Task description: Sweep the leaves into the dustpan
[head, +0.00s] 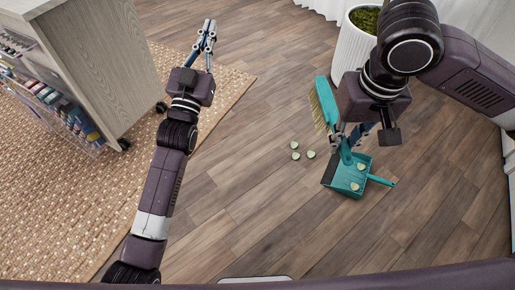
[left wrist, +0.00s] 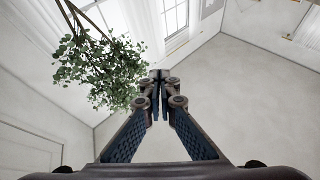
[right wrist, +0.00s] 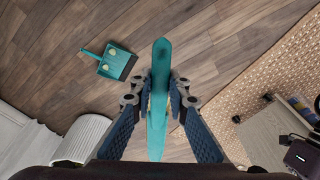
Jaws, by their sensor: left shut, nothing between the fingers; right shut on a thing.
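The teal dustpan (head: 333,182) lies on the wood floor with two pale green leaves (head: 354,186) in it. It also shows in the right wrist view (right wrist: 122,64). Three more leaves (head: 295,145) lie on the floor left of the pan. My right gripper (head: 345,141) is shut on the teal hand brush (head: 325,98), whose handle runs between the fingers in the right wrist view (right wrist: 158,110). The brush appears above the floor, its tan bristles facing left. My left gripper (head: 208,26) is shut and empty, raised away from the leaves; its fingertips meet in the left wrist view (left wrist: 158,76).
A wooden sewing cabinet (head: 98,60) on casters stands at the left on a woven rug (head: 60,190). A white planter (head: 349,50) stands behind the dustpan. The floor between rug and leaves is clear. The left wrist view shows a hanging plant (left wrist: 95,70).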

